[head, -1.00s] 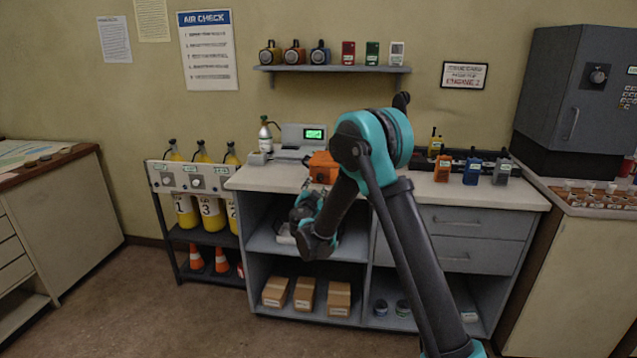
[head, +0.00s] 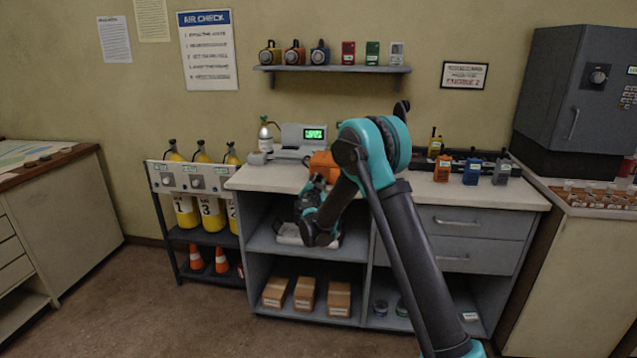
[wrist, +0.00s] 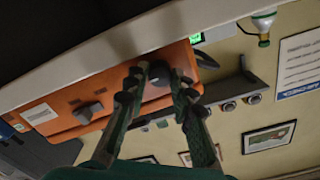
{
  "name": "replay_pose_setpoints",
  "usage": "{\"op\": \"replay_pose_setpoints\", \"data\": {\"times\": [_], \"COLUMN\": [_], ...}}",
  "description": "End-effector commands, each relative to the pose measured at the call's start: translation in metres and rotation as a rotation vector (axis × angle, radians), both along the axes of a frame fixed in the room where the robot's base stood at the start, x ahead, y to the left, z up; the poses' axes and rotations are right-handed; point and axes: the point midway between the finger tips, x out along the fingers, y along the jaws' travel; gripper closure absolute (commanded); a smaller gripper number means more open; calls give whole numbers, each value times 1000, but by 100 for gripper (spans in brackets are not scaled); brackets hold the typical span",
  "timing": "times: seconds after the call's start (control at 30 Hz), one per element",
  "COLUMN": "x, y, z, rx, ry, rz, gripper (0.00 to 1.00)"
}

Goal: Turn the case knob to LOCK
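The orange case (head: 325,160) sits on the grey counter in the head view, partly hidden by my arm. In the wrist view the case (wrist: 65,103) appears tilted, with a white label. A dark knob (wrist: 160,72) shows on its face between my fingertips, and a second grey knob (wrist: 88,112) sits farther left. My gripper (wrist: 160,80) has its two fingers spread, one on each side of the dark knob. Whether they touch it I cannot tell. In the head view my gripper (head: 316,184) is in front of the case, at the counter's front edge. The knob's markings are not readable.
The counter edge (wrist: 85,50) runs close by the fingers in the wrist view. A grey device with a green display (head: 303,138) and a small bottle (head: 265,138) stand behind and left of the case. Small coloured units (head: 471,170) stand at the counter's right.

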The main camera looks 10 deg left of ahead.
Motion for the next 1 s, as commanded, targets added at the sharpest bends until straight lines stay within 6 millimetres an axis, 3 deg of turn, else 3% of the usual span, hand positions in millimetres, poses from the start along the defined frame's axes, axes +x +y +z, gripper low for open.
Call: {"op": "replay_pose_setpoints", "data": {"times": [0.13, 0.57, 1.0], "x": [0, 0, -1], "y": [0, 0, 0], "z": [0, 0, 0], "rx": [0, -81, -446], "ry": [0, 10, 51], "rz": [0, -1, -1], "gripper": [100, 100, 100]}}
